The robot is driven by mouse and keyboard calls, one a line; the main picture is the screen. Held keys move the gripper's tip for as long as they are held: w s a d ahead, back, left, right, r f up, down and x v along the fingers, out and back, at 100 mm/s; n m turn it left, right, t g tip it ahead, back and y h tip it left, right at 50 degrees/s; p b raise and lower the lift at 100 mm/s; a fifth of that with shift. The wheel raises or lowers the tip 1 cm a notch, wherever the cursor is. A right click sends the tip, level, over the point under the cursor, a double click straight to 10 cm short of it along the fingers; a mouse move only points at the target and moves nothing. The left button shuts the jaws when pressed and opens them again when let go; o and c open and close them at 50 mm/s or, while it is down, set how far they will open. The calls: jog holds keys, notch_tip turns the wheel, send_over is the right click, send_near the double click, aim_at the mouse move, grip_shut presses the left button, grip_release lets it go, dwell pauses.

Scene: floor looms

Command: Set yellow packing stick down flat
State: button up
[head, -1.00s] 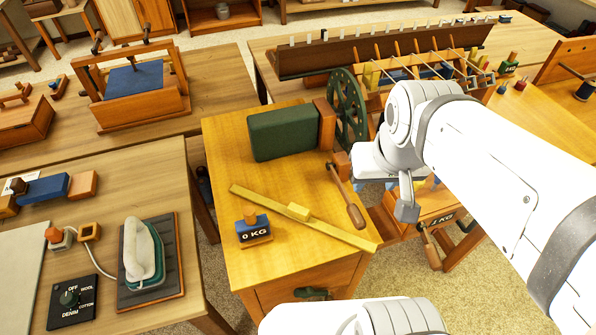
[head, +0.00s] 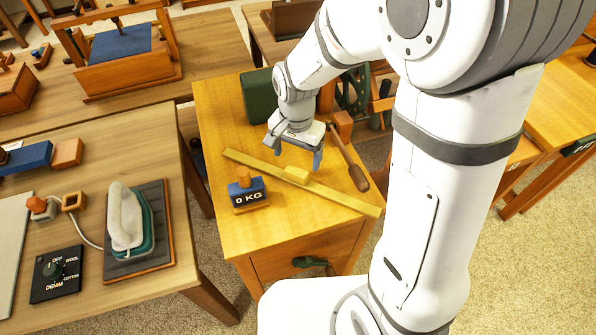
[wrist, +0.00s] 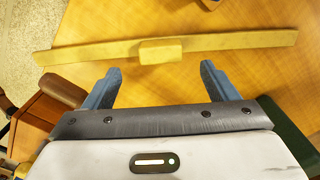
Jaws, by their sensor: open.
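The yellow packing stick (head: 335,194) is a long flat bar with a small block (head: 297,175) at its middle. It lies across the wooden table top, with its right end at or just past the table's edge. In the wrist view the stick (wrist: 225,42) runs across the upper part, with its block (wrist: 160,51) just ahead of the fingers. My gripper (head: 297,158) is open and empty, pointing down above the table close to the block. In the wrist view my gripper (wrist: 158,85) has a clear gap between its blue fingers.
A blue 0 KG weight (head: 249,197) stands in front of the stick. A wooden handle (head: 348,160) lies right of my gripper, and a dark green block (head: 259,97) is behind. An iron (head: 124,215) rests on the left table.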

aim_at(297, 170)
notch_tip(297, 170, down, 7)
jog(key=shift+w+f+p, duration=0.15)
jog(key=shift+f+p, duration=0.05)
jog(key=shift+p, duration=0.15)
jog(key=shift+c, duration=0.2)
jog(key=c, duration=1.1)
jog(key=shift+r, duration=0.15)
